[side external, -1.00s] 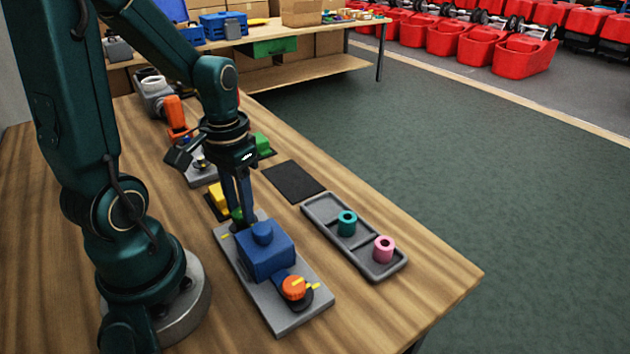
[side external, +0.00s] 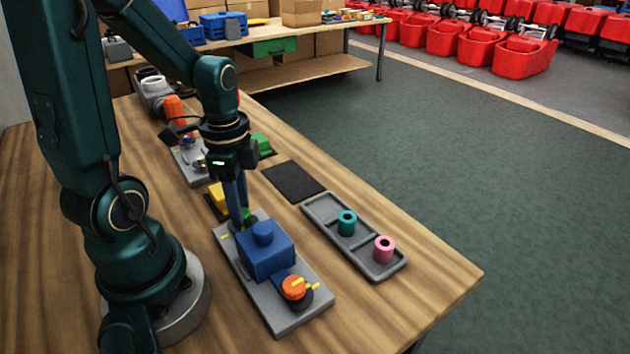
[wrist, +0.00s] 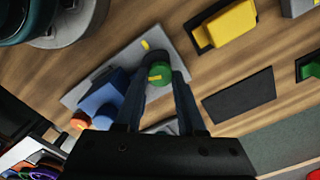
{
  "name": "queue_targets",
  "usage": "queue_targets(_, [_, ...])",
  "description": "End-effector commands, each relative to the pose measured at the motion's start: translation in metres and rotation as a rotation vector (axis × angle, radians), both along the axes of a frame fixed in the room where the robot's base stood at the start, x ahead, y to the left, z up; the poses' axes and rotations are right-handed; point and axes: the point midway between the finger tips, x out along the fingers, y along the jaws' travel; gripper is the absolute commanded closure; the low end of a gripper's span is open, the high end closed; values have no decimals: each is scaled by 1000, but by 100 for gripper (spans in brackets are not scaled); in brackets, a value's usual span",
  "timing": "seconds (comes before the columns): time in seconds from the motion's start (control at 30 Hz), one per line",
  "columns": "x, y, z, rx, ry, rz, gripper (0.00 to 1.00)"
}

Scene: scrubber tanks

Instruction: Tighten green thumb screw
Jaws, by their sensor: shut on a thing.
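The green thumb screw (wrist: 160,73) sits on the grey base plate (side external: 300,321), beside the blue block (side external: 266,256). A yellow stripe marks its top in the wrist view, and a separate yellow mark (wrist: 146,45) lies on the plate near it. My gripper (side external: 240,222) points down and is shut on the screw, with one finger on each side of it. In the side view the fingers hide much of the screw, and a bit of green shows between them. How deep the screw sits cannot be told.
An orange knob (side external: 294,288) with a yellow mark is at the plate's near end. A grey tray (side external: 376,272) holds a teal ring (side external: 347,223) and a pink ring (side external: 384,249). A black mat (side external: 294,182) lies behind. A yellow block (side external: 217,196) stands close to my gripper.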

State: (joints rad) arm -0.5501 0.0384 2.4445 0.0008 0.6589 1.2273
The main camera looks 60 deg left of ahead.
Motion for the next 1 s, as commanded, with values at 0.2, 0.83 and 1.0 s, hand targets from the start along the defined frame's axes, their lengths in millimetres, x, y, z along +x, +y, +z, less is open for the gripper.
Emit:
queue_targets(0.2, [1, 0, 1, 0, -4, -204, 100])
queue_targets(0.83, [1, 0, 1, 1, -3, -796, 100])
queue_targets(1.0, [1, 0, 1, 1, -3, -934, 100])
